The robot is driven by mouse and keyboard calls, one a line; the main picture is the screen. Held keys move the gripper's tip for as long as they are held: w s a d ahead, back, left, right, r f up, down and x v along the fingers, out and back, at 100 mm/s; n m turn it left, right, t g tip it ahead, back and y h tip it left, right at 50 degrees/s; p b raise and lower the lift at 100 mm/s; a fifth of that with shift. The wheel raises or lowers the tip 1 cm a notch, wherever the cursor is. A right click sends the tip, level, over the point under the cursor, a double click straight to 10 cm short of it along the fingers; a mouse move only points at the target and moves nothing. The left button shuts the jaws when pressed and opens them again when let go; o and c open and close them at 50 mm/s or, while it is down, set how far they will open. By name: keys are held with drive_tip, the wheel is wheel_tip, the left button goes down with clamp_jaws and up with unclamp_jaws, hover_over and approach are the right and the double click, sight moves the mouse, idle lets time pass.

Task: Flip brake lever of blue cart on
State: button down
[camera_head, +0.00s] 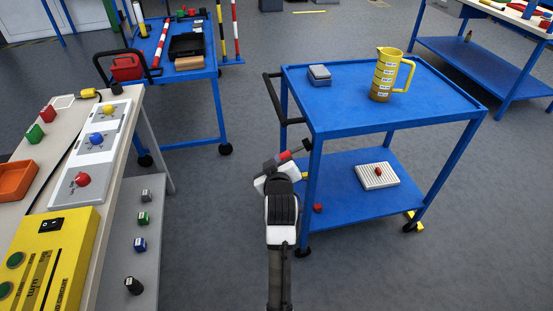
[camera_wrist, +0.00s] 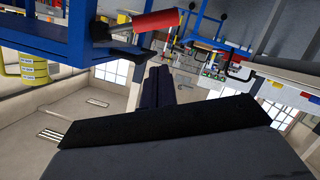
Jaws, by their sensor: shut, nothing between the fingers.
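The blue cart (camera_head: 390,108) stands right of centre in the head view; its blue frame (camera_wrist: 40,28) is at upper left in the wrist view. A lever with a red grip (camera_head: 283,157) and dark shaft sticks out from its near left leg. It shows large in the wrist view (camera_wrist: 150,24). My gripper (camera_head: 268,165) is at the lever's outer end, left of the cart leg. In the wrist view its dark closed fingers (camera_wrist: 157,72) point toward the area just below the red grip. The gripper is shut and empty; whether it touches the grip I cannot tell.
A yellow jug (camera_head: 385,78) and a grey box (camera_head: 319,74) stand on the cart top. A white perforated tray (camera_head: 377,178) is on its lower shelf. A workbench (camera_head: 55,170) with switches is at left; another blue cart (camera_head: 180,75) is behind. Floor between is free.

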drive_tip(key=v, duration=0.6)
drive_tip(key=shift+s+b, duration=0.25)
drive_tip(key=shift+b, duration=0.05)
drive_tip(key=shift+d, duration=0.1)
